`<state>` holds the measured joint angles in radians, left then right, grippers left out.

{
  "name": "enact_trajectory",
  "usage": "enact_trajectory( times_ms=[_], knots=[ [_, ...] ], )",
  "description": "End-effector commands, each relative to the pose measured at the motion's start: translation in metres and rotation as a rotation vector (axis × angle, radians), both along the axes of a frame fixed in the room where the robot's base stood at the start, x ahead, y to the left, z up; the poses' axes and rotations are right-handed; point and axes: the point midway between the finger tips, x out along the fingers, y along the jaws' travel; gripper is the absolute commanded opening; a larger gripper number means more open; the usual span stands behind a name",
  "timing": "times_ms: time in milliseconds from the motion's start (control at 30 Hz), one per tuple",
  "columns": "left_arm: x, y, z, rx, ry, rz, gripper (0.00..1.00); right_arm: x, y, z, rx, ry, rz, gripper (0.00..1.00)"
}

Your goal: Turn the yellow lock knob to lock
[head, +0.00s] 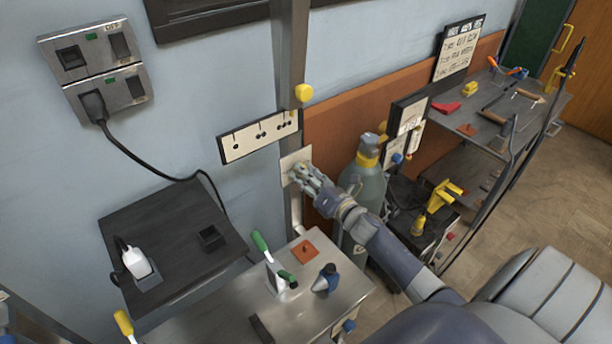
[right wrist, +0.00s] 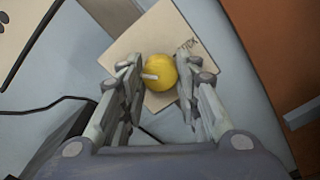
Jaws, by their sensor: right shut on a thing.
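A yellow knob (right wrist: 160,73) with a short white pointer sits on a pale square plate (right wrist: 140,44) in the right wrist view. The pointer is toward the left of that picture. The plate has small lettering near its right corner that I cannot read surely. My right gripper (right wrist: 160,80) is shut on the knob, one finger on each side. In the head view my right gripper (head: 301,175) is at the pale plate (head: 292,159) on the grey post, and it hides the knob there. My left gripper is not in view.
Another yellow knob (head: 304,93) sits higher on the post, beside a white panel with holes (head: 258,137). A green-grey gas cylinder (head: 362,185) stands right of the post. Below are a metal bench (head: 335,300) with a green-handled clamp (head: 265,250) and a dark shelf (head: 180,225).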

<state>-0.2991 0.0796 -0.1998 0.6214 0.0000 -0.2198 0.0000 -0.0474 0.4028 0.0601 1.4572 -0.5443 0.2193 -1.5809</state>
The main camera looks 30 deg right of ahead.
Motion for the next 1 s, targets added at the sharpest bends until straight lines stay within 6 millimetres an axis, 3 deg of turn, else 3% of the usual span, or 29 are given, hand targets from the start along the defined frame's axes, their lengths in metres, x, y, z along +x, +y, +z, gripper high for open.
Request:
enact_trajectory(
  times_ms=[1000],
  knots=[
    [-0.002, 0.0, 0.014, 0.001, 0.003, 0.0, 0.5, 0.0, 0.001, 0.0, 0.963, 0.078, 0.0, 0.06]
  ],
)
